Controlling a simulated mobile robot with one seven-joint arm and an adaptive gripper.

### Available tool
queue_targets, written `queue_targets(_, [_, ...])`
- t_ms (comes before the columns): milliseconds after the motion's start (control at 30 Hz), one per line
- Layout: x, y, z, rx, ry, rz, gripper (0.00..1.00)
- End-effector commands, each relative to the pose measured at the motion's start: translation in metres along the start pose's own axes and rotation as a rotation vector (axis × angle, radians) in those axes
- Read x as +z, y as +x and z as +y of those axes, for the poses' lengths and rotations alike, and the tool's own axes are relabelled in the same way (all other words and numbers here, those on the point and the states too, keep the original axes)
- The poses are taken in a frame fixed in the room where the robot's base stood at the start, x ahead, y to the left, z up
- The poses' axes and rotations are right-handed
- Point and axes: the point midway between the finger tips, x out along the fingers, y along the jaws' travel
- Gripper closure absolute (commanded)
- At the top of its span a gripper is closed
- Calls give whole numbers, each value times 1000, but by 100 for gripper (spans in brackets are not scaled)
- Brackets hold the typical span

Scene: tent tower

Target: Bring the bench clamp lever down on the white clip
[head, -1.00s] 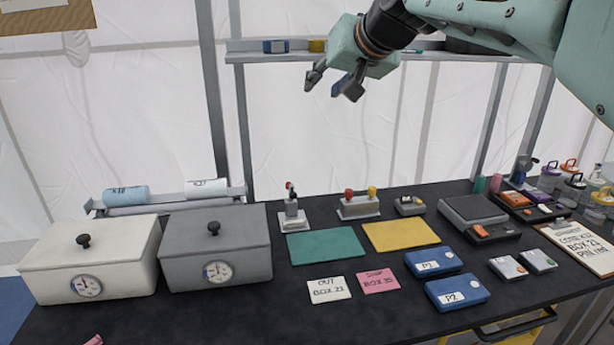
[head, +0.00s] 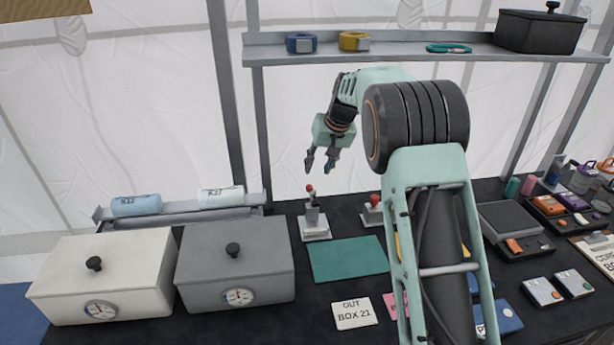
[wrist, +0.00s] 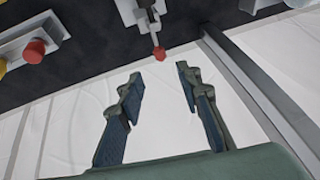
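The bench clamp (head: 315,226) stands on the dark bench behind the green mat, a grey metal body on a pale base. Its lever points up and ends in a red knob (head: 310,188). In the wrist view the clamp (wrist: 142,12) is at the top, with its red knob (wrist: 159,53) just beyond my fingertips. My gripper (head: 320,170) hangs just above the knob in the head view. In the wrist view (wrist: 160,76) its two fingers are apart with nothing between them. I cannot make out the white clip at the clamp.
A second fixture with a red knob (head: 375,200) stands to the right, partly behind my arm. Lidded white (head: 105,270) and grey (head: 235,260) boxes stand left. A green mat (head: 347,258) lies in front of the clamp. A shelf (head: 420,52) runs above and behind.

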Motion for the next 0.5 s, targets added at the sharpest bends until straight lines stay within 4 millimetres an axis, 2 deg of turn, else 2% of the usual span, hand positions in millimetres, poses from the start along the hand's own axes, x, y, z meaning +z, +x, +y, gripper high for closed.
queue_targets(167, [1, 15, 0, -3, 1, -7, 68])
queue_targets(500, [2, 75, 0, -3, 2, -9, 68])
